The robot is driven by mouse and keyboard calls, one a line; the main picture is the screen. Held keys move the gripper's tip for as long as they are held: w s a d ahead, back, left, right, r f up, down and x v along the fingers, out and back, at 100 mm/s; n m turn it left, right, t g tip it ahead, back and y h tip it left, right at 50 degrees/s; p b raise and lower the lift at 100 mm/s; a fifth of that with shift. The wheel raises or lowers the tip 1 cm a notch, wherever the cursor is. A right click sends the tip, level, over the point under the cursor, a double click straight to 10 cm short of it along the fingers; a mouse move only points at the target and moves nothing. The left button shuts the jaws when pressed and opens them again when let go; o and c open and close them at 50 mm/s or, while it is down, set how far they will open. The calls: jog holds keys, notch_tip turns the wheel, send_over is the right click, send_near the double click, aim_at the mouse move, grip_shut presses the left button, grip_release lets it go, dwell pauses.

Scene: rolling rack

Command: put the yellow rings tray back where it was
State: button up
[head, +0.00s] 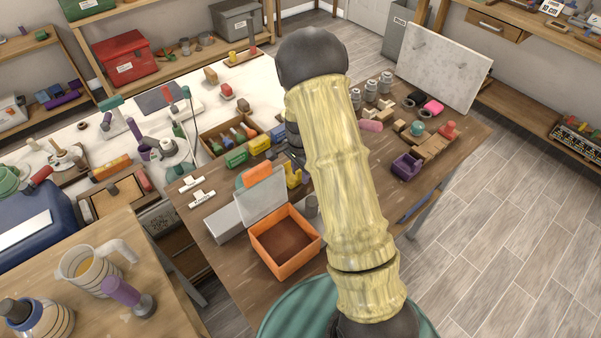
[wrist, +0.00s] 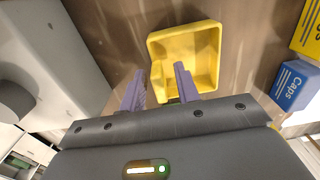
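The yellow rings tray (wrist: 157,62) is a small, open-topped yellow tray on the brown wooden tabletop in the wrist view. It looks empty, and no label on it is visible. In the head view a yellow piece (head: 293,176), probably this tray, shows just left of my arm, mostly hidden. My gripper (wrist: 159,70) is open, with its two purple fingers apart at the tray's near left side. The right finger overlaps the tray's near edge in the picture. I cannot tell whether it touches. In the head view my arm hides most of the gripper.
A blue Caps box (wrist: 294,86) and a yellow box (wrist: 309,35) stand right of the tray. A large grey body (wrist: 60,50) is close on the left. An orange bin (head: 268,264) sits at the bench's front. A purple tray (head: 406,167) and wooden blocks lie right of my arm.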

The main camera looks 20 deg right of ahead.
notch_tip(320, 180, up, 12)
jog(key=b, duration=0.2)
jog(key=shift+f, duration=0.25)
dwell(0.4)
jog(key=s+a+r+n+t, duration=0.1)
jog(key=s+n, duration=0.3)
jog(key=s, duration=0.2)
jog(key=s+r+n, duration=0.1)
jog(key=s+n, duration=0.4)
jog(key=s, duration=0.2)
jog(key=s+a+r+n+t, duration=0.1)
jog(key=s+n, duration=0.3)
jog(key=s, duration=0.2)
jog(key=shift+s+a+n+t, duration=0.3)
